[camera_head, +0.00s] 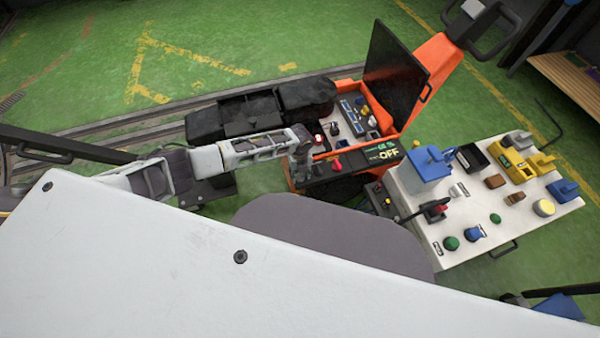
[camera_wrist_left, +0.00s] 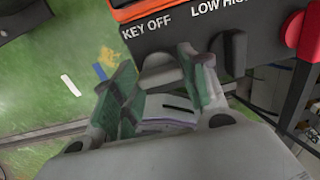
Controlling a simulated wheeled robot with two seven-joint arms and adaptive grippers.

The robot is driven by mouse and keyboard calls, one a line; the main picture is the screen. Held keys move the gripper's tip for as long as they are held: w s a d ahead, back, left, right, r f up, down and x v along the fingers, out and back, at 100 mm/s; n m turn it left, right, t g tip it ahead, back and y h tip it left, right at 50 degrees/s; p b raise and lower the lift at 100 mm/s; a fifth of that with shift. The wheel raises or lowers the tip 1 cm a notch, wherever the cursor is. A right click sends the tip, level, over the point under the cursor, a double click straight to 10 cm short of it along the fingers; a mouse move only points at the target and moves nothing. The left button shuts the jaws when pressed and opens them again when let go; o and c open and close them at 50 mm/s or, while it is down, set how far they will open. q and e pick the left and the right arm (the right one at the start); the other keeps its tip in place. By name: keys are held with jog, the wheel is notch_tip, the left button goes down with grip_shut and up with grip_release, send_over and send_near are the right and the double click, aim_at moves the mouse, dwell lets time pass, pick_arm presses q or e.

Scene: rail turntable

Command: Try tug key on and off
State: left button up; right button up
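The orange tug (camera_head: 433,62) stands ahead with a control panel and a display reading "OFF" (camera_head: 386,154). In the left wrist view, a grey key knob (camera_wrist_left: 160,72) sits under the label "KEY OFF" on the dark panel front. My left gripper (camera_head: 300,158) is at the panel's left end in the head view. In the left wrist view, its fingers (camera_wrist_left: 162,82) are spread apart with the knob between and just beyond them. I cannot tell whether either finger touches it. The knob is not distinguishable in the head view. My right gripper is not in view.
A dark knob (camera_wrist_left: 229,52) under "LOW HIGH" and a red control (camera_wrist_left: 307,32) are close to the right of the key. A white table (camera_head: 470,252) with several coloured parts stands right of the tug. Green floor (camera_head: 215,40) lies open behind.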

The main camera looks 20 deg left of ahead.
pick_arm(q)
jog(key=o, duration=0.4)
jog(key=shift+c, duration=0.2)
jog(key=shift+r, duration=0.1)
notch_tip(320, 180, up, 12)
dwell(0.8)
dwell(0.6)
